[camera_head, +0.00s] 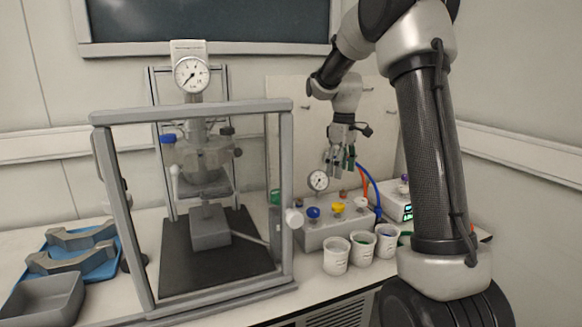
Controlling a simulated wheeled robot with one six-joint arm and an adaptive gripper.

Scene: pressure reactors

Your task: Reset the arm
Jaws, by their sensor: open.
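My arm rises on the right side of the head view and bends over to the left. My gripper (341,167) hangs pointing down above the back of the grey valve box (325,232). It looks open and holds nothing that I can see. The fingertips are small and partly lost against the hoses and the panel behind. The pressure reactor (203,155) with a round gauge (191,74) stands inside a grey frame (287,190) to the left of my gripper.
Three white cups (336,256) stand in front of the valve box. Blue and orange hoses (371,188) rise behind it. A blue tray (92,262) with grey clamp parts and a grey bin (45,300) lie at the left. A device with a green display (405,212) is partly behind my arm.

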